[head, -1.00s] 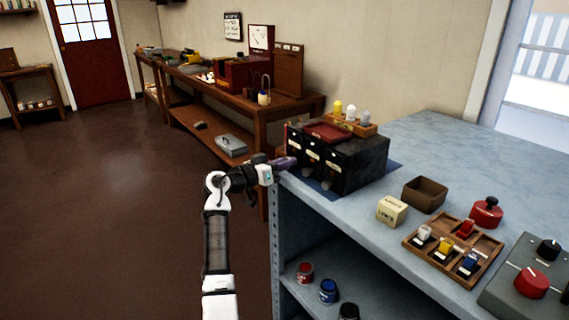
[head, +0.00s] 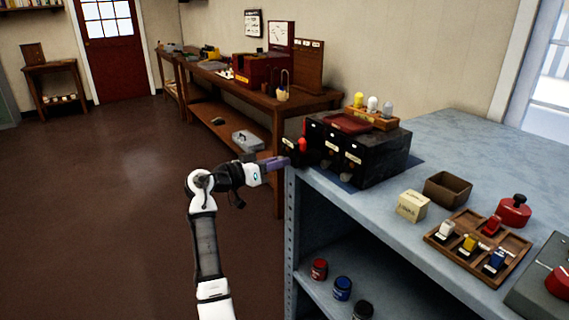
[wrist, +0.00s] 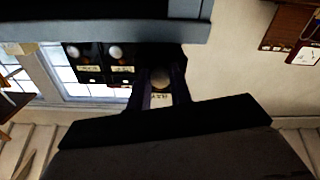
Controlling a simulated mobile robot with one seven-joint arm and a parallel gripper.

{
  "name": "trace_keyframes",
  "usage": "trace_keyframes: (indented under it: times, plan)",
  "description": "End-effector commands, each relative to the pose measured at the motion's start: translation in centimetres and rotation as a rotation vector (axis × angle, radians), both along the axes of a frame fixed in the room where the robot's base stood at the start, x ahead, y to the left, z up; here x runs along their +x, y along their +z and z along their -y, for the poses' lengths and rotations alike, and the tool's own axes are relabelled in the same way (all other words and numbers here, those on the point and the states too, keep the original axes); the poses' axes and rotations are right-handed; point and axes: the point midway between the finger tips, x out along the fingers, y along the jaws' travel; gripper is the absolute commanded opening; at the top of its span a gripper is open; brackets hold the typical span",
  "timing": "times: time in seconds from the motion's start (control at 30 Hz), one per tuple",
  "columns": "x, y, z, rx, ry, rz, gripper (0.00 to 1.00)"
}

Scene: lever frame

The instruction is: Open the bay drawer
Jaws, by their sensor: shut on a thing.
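A black cabinet (head: 388,158) with several small labelled drawers stands on the blue-grey bench. Its leftmost drawer (head: 289,152) stands pulled out, with something red (head: 302,145) showing inside it. My gripper (head: 284,162) is at the front of this drawer. In the wrist view, which shows the scene upside down, my gripper (wrist: 160,88) is shut on the drawer's round knob (wrist: 160,76); a pale label (wrist: 159,101) shows between the fingers. The other two drawers (wrist: 118,68) look shut, with their own knobs and labels.
A red tray (head: 346,123) and a rack of coloured bulbs (head: 372,116) sit on the cabinet. On the bench are a brown box (head: 447,188), a cream box (head: 411,206) and a wooden sorting tray (head: 470,270). The floor left of my arm is clear.

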Motion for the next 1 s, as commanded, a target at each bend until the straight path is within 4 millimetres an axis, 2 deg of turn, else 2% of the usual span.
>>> trace_keyframes:
  times: [0.13,0.17,0.33,0.67,0.83,1.0]
  plan:
    - [0.0,0.1,0.0,-0.001,0.001,0.001,0.0]
    - [0.0,0.1,0.0,-0.001,0.001,0.001,0.22]
    - [0.0,0.1,0.0,-0.001,0.001,0.001,0.43]
    - [-0.1,0.0,-0.3,-0.001,0.001,0.0,0.43]
    - [-1.5,-0.1,-2.1,0.0,0.002,0.002,0.43]
    - [-3.8,-0.2,-5.4,-0.001,0.004,0.002,0.43]
